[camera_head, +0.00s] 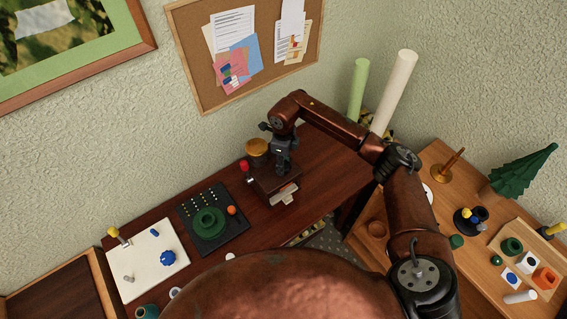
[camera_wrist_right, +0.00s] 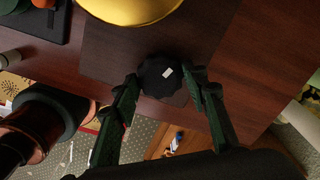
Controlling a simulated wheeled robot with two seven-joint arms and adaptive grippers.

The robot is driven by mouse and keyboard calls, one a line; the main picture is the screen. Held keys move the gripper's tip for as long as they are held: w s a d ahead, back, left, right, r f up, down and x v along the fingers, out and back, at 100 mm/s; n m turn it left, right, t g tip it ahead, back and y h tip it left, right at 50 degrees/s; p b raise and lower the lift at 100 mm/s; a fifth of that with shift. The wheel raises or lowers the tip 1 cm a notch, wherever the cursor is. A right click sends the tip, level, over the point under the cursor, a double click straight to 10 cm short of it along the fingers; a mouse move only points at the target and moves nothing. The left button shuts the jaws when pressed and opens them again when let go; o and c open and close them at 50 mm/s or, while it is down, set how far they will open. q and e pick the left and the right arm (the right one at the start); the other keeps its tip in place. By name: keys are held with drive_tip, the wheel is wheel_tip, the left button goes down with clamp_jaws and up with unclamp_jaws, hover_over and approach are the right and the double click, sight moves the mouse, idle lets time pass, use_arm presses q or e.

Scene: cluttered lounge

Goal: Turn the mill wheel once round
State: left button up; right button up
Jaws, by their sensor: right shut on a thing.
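The mill is a dark brown box (camera_head: 262,184) on the dark wooden table, with a yellow bowl-shaped top (camera_head: 257,147) and a red knob (camera_head: 244,165) at its left. A pale piece (camera_head: 285,195) juts out at its front. In the right wrist view, the mill wheel (camera_wrist_right: 161,82) is black, with a scalloped rim and a small white mark on its face. My right gripper (camera_head: 282,168) is at the mill, and its two fingers are shut on opposite sides of the wheel. In the head view the gripper hides the wheel. My left gripper is not in view.
Left of the mill lie a black tray (camera_head: 240,217) with a green ring-shaped piece (camera_head: 209,222) and a white board (camera_head: 135,275). A second, lighter table (camera_head: 450,180) at the right holds several small objects. A pinboard (camera_head: 205,70) hangs behind.

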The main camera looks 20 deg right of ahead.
drive_tip(key=shift+m, duration=0.4)
drive_tip(key=m, duration=0.4)
drive_tip(key=shift+r+m, duration=0.1)
drive_tip(key=shift+m, duration=0.3)
drive_tip(key=m+p, duration=0.1)
drive_tip(key=m, duration=0.4)
drive_tip(key=m+p, duration=0.2)
drive_tip(key=m, duration=0.3)
drive_tip(key=shift+m, duration=0.4)
drive_tip(key=m+p, duration=0.1)
drive_tip(key=m, duration=0.4)
drive_tip(key=shift+w, duration=0.1)
drive_tip(key=shift+m+p, duration=0.3)
drive_tip(key=shift+p, duration=0.05)
drive_tip(key=o, duration=1.2)
drive_tip(key=shift+c, duration=0.2)
